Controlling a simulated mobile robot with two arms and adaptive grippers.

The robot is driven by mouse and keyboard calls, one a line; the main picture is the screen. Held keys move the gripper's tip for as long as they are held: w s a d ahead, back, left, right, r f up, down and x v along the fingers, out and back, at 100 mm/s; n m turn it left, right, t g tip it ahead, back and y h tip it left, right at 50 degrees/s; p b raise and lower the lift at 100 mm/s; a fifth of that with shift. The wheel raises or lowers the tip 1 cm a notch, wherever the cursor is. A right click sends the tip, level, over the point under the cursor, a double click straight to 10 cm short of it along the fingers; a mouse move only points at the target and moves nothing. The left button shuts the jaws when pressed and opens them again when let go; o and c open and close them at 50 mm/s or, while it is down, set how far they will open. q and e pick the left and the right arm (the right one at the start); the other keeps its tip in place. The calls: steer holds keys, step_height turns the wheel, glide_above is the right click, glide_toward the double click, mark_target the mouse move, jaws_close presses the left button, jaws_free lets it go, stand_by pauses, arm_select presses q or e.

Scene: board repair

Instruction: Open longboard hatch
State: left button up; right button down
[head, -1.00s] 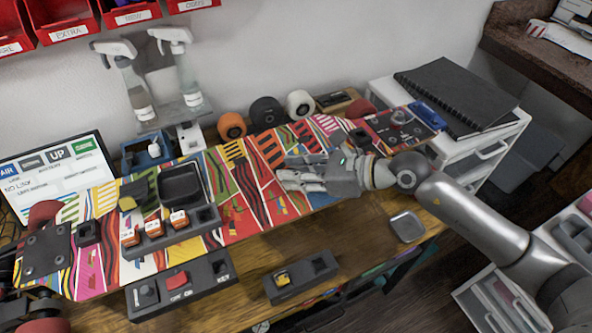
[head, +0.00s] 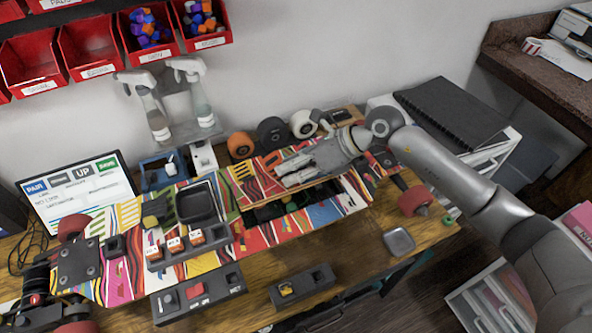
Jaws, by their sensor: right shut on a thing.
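The longboard (head: 125,262) lies across the bench, deck covered in a bright striped pattern. Its hatch lid (head: 250,188) is a patterned panel on the right half, raised and tilted up at its front edge. A dark opening (head: 268,212) shows below that edge; its inside is mostly in shadow. My right gripper (head: 284,173) reaches in from the right and is shut on the lid, over its upper side. The fingers and arm cover part of the lid and the board's right end. My left gripper is not in view.
A black tray (head: 196,203) and a block with orange-white cubes (head: 190,243) sit on the board's left half. Two dark holders (head: 198,298) (head: 302,286) and a grey dish (head: 399,241) lie in front. Spray bottles (head: 152,112) and wheels (head: 272,132) stand behind.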

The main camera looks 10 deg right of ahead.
steer(key=shift+w+a+r+g, duration=0.15)
steer(key=shift+w+r+g, duration=0.25)
steer(key=shift+w+r, duration=0.05)
stand_by(0.3)
steer(key=c, duration=1.2)
jaws_free()
steer(key=shift+c, duration=0.2)
steer(key=v, duration=1.2)
steer(key=shift+a+r, duration=0.15)
steer(key=shift+c, duration=0.4)
